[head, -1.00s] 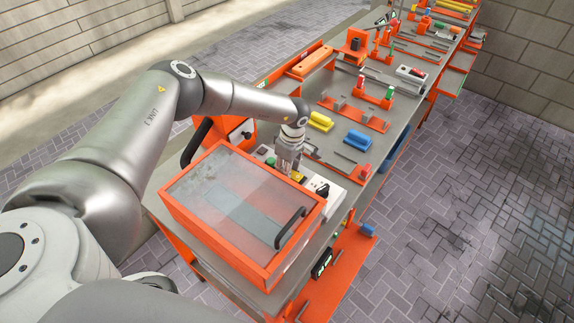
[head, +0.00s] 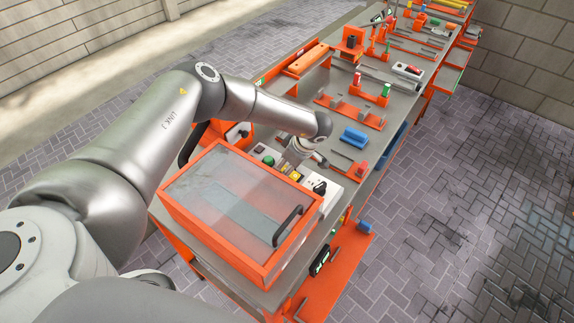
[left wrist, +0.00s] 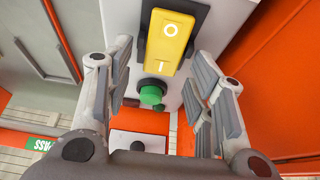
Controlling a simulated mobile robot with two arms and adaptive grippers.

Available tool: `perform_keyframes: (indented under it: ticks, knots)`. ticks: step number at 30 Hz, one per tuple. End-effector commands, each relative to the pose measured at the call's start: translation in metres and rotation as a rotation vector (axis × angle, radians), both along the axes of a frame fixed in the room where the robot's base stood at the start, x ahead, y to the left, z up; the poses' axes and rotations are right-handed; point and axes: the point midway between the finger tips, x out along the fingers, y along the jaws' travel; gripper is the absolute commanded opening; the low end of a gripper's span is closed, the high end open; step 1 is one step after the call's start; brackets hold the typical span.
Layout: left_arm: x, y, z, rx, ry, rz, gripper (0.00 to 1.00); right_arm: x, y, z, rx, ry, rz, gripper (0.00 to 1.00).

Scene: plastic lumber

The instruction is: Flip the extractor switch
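A yellow rocker switch (left wrist: 170,42) marked O and I sits on a black base on a pale box in the left wrist view. In the head view the yellow switch (head: 296,176) is partly covered by my gripper. No label naming the extractor is readable. A round green button (left wrist: 151,94) is beside the rocker. My left gripper (left wrist: 161,62) is open, with its fingers on either side of the rocker and nothing between them held. Whether it touches the switch cannot be told. In the head view the left gripper (head: 295,160) is tilted over the panel. My right gripper is out of view.
An orange box with a clear lid (head: 282,264) and black handle stands directly in front of the panel. A black knob (head: 320,187) is on the panel's right. A blue block (head: 355,138) and orange racks (head: 350,111) lie farther along the bench.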

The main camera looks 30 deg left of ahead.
Motion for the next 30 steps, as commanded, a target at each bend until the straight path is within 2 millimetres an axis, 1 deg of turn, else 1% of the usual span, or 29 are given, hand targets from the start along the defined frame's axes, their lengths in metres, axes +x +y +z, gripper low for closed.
perform_keyframes:
  ticks: [5,7,11,14,21,24,27,30]
  knots:
    - [0.000,0.000,0.000,-0.001,0.000,0.001,0.50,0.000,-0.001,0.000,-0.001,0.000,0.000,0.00]
    - [0.000,0.000,0.001,-0.001,0.000,0.001,0.50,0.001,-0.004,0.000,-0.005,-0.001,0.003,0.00]
    - [0.001,-0.004,0.010,-0.003,-0.002,0.001,0.50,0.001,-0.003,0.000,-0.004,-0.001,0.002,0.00]
    - [0.000,-0.010,0.025,-0.004,-0.004,-0.001,0.50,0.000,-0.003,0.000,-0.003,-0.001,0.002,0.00]
    - [-0.003,-0.030,0.072,-0.002,-0.003,-0.002,0.50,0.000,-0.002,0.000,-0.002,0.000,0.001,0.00]
    - [-0.004,-0.037,0.089,-0.002,-0.003,0.000,0.50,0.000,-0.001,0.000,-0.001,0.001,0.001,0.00]
    - [-0.005,-0.042,0.100,-0.001,-0.002,0.000,0.50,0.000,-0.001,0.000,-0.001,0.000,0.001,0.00]
    - [-0.006,-0.045,0.108,-0.001,0.000,0.001,0.50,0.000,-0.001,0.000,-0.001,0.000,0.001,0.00]
